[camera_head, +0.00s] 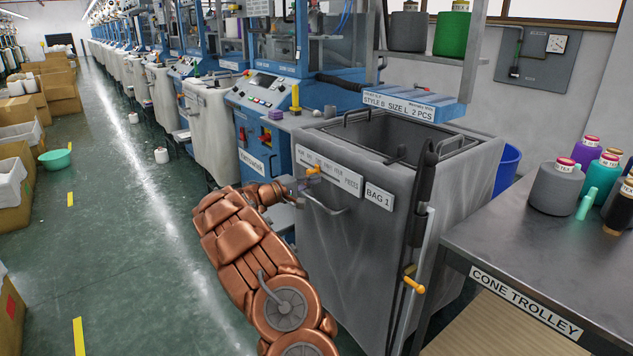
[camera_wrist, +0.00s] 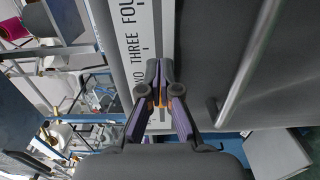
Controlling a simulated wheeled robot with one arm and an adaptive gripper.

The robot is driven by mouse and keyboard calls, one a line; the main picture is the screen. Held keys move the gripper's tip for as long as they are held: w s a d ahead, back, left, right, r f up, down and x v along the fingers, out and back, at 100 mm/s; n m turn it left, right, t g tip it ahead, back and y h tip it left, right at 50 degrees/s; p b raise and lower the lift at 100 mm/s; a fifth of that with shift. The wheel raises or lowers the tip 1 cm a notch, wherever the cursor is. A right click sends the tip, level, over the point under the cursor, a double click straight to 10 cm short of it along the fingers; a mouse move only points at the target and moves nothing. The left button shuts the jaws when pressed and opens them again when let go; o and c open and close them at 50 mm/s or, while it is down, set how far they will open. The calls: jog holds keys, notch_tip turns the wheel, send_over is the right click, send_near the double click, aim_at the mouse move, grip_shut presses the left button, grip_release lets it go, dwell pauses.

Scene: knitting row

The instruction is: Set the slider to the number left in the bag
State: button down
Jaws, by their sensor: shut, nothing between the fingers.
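A grey bag with a BAG 1 label (camera_head: 379,196) hangs in a frame; its open top (camera_head: 400,130) looks dark inside and I cannot make out any pieces. A white scale strip (camera_head: 345,181) runs along its front top edge; in the wrist view the strip (camera_wrist: 136,30) reads "…WO THREE FOUR". The orange slider knob (camera_head: 313,169) sits on the left part of the strip. My gripper (camera_head: 298,187) is shut at the strip, close to the knob. In the wrist view my fingertips (camera_wrist: 160,92) meet beside TWO, with orange showing around them; whether they touch the knob is unclear.
A metal handle (camera_head: 326,203) on the bag front is close below my gripper.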

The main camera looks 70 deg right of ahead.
jog(key=b+v, duration=0.2)
jog(key=v, duration=0.4)
dwell(0.3)
dwell(0.5)
